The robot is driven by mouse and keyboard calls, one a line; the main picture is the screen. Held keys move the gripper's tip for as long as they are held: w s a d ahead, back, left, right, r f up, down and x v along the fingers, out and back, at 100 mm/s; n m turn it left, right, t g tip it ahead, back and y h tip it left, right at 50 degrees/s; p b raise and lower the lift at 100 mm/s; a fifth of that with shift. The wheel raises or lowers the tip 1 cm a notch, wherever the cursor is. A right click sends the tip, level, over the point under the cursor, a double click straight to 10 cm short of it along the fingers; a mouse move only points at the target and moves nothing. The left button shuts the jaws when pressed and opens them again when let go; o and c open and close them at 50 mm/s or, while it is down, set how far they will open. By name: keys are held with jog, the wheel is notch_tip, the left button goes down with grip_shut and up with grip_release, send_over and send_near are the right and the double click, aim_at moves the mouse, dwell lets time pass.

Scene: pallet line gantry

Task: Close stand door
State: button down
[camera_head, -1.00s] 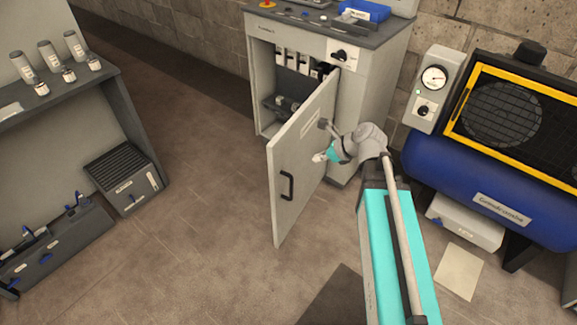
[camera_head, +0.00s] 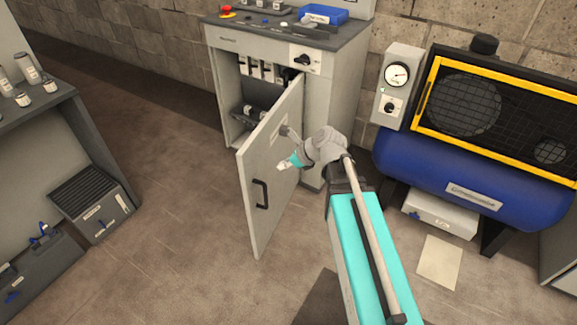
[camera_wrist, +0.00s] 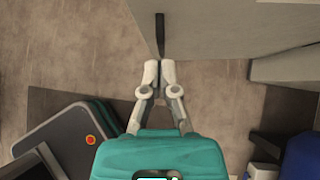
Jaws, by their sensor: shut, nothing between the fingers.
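The stand (camera_head: 225,75) is a light grey cabinet with a dark top, against the block wall. Its door (camera_head: 262,165) stands wide open, swung out toward me, with a dark bar handle (camera_head: 261,195) near its free edge. My gripper (camera_head: 281,167) is in front of the door's outer face, up and right of the handle. In the wrist view my gripper (camera_wrist: 159,68) is shut and empty, its tips close to the dark handle (camera_wrist: 160,35) on the grey door (camera_wrist: 225,25). I cannot tell whether they touch.
A blue compressor (camera_head: 450,175) with a yellow-framed guard stands right of the stand. A gauge box (camera_head: 397,85) is on its left. A shelf unit (camera_head: 60,110) with jars and a dark grey box (camera_head: 92,203) are at left. The floor between the box and the door is clear.

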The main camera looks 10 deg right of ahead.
aim_at(253, 171)
jog(key=b+x, duration=0.1)
jog(key=x, duration=0.2)
jog(key=b+x, duration=0.2)
jog(key=x, duration=0.1)
jog(key=a+r+b+x, duration=0.1)
jog(key=x, duration=0.1)
jog(key=shift+w+a+f, duration=0.2)
jog(key=shift+w+a, duration=0.05)
jog(key=shift+w, duration=0.25)
jog(key=shift+w+a, duration=0.35)
jog(key=shift+a, duration=0.35)
